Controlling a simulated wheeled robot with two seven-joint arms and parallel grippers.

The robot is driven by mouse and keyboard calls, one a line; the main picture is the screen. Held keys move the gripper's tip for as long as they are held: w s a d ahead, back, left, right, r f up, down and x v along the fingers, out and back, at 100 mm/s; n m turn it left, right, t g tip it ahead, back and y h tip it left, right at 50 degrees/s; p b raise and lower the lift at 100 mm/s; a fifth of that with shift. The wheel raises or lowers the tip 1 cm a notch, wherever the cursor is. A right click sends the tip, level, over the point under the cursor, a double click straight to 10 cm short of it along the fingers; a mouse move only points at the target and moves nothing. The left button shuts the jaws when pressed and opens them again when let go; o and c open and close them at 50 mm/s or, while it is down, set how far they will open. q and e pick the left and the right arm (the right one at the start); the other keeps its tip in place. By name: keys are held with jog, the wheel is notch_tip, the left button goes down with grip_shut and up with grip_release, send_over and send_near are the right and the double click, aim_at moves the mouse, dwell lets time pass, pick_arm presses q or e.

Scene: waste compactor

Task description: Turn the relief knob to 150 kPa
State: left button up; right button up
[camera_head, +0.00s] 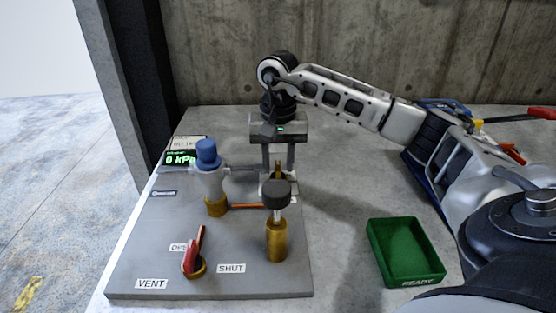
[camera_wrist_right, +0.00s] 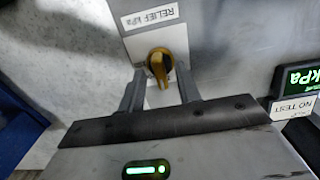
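The relief knob (camera_wrist_right: 160,66) is a small yellow-brass knob with a raised grip, beside an upside-down "RELIEF kPa" label (camera_wrist_right: 154,18) in the wrist view. My right gripper (camera_wrist_right: 160,84) is open and points at the panel, with one finger on each side of the knob and gaps showing between fingers and knob. In the head view my right gripper (camera_head: 278,172) points down at the back of the grey panel (camera_head: 150,245), where a black-topped post partly hides the knob. The green display (camera_head: 179,159) reads 0 kPa. My left gripper is not in view.
A red vent lever (camera_head: 194,252) is near the front, by OPEN and SHUT labels. A green tray (camera_head: 380,262) and several tools (camera_head: 540,113) are right.

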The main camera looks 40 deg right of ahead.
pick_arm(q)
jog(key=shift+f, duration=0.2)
pick_arm(e)
grip_shut()
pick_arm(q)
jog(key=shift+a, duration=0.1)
